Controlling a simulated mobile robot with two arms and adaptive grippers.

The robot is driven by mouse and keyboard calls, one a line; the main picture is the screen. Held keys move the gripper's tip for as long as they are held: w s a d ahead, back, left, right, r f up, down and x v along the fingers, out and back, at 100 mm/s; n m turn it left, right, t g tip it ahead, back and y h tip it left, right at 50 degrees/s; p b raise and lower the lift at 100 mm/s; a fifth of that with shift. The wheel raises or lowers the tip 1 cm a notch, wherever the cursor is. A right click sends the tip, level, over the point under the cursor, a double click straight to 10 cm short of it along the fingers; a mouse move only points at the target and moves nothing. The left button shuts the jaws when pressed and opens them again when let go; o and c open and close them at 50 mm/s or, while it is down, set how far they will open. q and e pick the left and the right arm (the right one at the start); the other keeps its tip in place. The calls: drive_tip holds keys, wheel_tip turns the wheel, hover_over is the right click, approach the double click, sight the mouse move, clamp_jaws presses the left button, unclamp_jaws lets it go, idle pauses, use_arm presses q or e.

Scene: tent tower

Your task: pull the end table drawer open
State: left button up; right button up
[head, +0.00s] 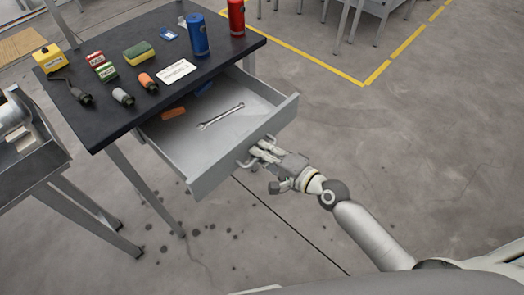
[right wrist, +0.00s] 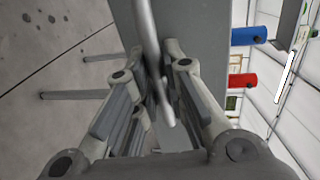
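The end table (head: 112,120) has a dark top and grey metal legs. Its grey drawer (head: 215,176) stands out from under the top, with its inside showing. My right gripper (head: 257,153) is at the bar handle (head: 243,164) on the middle of the drawer front. In the right wrist view, the handle (right wrist: 146,25) runs between the two fingers (right wrist: 157,72), which are closed in on it from both sides. The fingertips are partly hidden behind the bar. My left gripper is not in view.
A wrench (head: 221,117) and an orange item (head: 173,113) lie in the drawer. A blue can (head: 198,36), a red can (head: 236,17) and several small items stand on the top. A grey bench (head: 30,150) is at left. The floor in front is clear.

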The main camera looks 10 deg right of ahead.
drive_tip(key=o, duration=0.3)
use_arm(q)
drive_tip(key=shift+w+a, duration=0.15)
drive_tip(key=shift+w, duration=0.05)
use_arm(e)
drive_tip(key=v, duration=1.2)
idle(0.3)
